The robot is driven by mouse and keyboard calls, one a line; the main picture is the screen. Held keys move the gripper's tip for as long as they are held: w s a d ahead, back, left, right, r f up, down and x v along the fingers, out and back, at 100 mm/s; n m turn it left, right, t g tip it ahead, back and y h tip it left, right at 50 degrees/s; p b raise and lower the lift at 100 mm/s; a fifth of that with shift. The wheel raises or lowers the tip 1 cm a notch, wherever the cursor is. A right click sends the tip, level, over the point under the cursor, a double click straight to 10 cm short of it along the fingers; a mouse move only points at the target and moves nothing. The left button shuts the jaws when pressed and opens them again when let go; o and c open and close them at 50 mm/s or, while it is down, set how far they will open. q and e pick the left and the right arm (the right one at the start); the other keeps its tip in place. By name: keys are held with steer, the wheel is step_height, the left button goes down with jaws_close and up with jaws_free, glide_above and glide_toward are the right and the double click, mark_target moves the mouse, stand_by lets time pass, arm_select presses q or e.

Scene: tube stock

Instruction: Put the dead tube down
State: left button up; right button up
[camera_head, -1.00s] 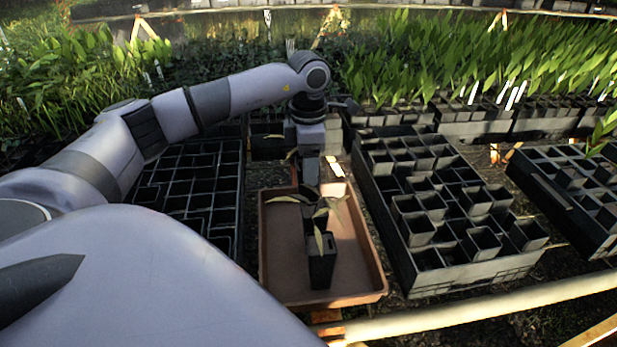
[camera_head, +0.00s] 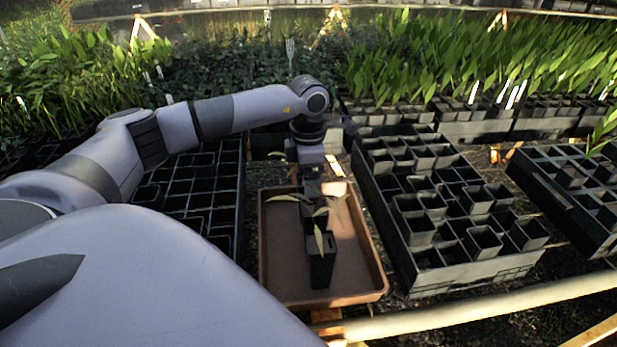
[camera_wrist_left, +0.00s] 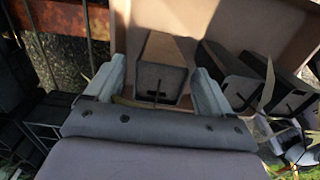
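My left gripper (camera_wrist_left: 159,85) points down over the brown tray (camera_head: 375,283), at the tray's far end in the head view. In the left wrist view its fingers stand apart on both sides of a dark square tube (camera_wrist_left: 160,80). A narrow gap shows between tube and fingers, clearest at the left. The tube looks upright, and a wilted leaf (camera_wrist_left: 130,103) shows by the palm. In the head view this tube is mostly hidden. A nearer black tube (camera_head: 321,268) with drooping leaves stands in the tray. My right gripper is in neither view.
A crate of black tubes (camera_head: 460,277) stands close right of the tray, and a black grid tray (camera_head: 240,205) close left. Another crate (camera_head: 540,185) is farther right. A pale rail (camera_head: 470,312) crosses in front. Bare tray floor shows beside the tubes.

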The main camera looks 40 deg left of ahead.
arm_select(q)
steer(key=shift+r, duration=0.25)
step_height(320, 180, up, 12)
stand_by(0.3)
steer(key=shift+f, duration=0.15)
stand_by(0.4)
